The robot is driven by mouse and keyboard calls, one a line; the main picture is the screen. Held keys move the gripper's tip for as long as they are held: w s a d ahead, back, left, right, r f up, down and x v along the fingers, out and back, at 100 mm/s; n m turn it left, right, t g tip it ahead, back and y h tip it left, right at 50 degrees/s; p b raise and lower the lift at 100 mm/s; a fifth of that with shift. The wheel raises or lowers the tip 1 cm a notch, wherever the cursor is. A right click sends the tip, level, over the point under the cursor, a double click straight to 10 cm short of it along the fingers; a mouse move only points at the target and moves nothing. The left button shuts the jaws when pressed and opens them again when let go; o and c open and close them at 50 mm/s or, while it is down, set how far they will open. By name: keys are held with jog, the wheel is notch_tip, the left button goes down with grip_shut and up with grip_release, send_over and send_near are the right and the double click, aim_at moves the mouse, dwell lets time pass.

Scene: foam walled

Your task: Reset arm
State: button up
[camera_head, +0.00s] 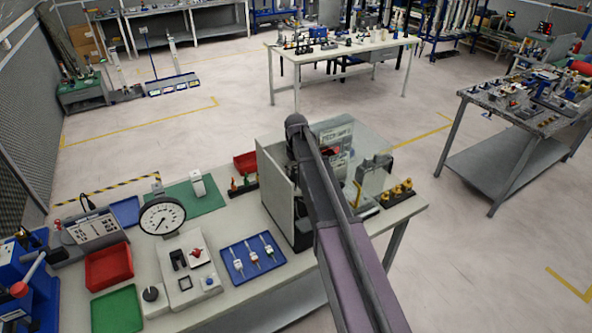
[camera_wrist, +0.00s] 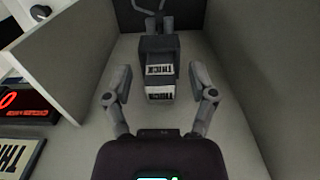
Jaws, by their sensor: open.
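In the wrist view my gripper (camera_wrist: 160,98) is open, its two fingers spread wide apart. Between and beyond the fingers, a dark grey block-shaped object (camera_wrist: 158,48) with printed white labels stands on the grey floor of a walled bay (camera_wrist: 127,50). The fingers appear apart from it, with clear floor on both sides. In the head view my arm reaches over the front table and ends at the grey-walled bay (camera_head: 277,192). The gripper itself and the labelled object are hidden there behind my arm and the bay wall.
The front table (camera_head: 232,303) holds a dial gauge (camera_head: 162,216), a red tray (camera_head: 109,267), a blue tray (camera_head: 253,259) and a green tray (camera_head: 119,311). A red digital display (camera_wrist: 28,103) is left of the bay. Other benches stand behind, with open floor between (camera_head: 400,165).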

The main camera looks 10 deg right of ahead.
jog(key=s+f+m+b, duration=0.2)
jog(key=s+f+b, duration=0.1)
jog(key=s, duration=1.1)
jog(key=s+f+m+b, duration=0.1)
jog(key=s+f+b, duration=0.2)
jog(key=s, duration=1.2)
jog(key=shift+f+m, duration=0.15)
jog(key=shift+m, duration=0.25)
jog(key=shift+s+a, duration=0.1)
